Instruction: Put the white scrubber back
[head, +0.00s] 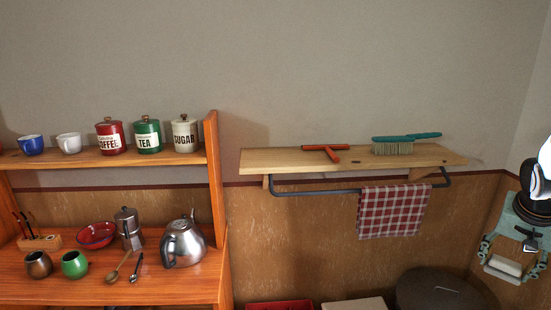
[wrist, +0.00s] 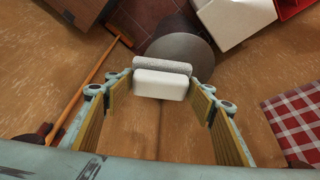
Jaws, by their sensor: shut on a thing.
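The white scrubber (wrist: 160,86) is a small block with rounded edges and a rough grey layer along one side. My gripper (wrist: 162,80) is shut on it, one finger at each end. In the head view my gripper (head: 514,268) hangs at the far right, to the right of the wall shelf and lower than it, with the scrubber (head: 503,265) between its fingers. The wooden shelf (head: 275,160) holds a red squeegee (head: 325,151) and a teal brush (head: 393,147). Bare board shows left of the squeegee and between the two tools.
A bar under the shelf (head: 310,191) carries a red checkered towel (head: 392,212). A round dark bin (head: 440,292) and boxes stand below. An orange cabinet (head: 215,200) with a kettle (head: 183,244) and canisters is at left. The wrist view shows a long orange handle (wrist: 85,95).

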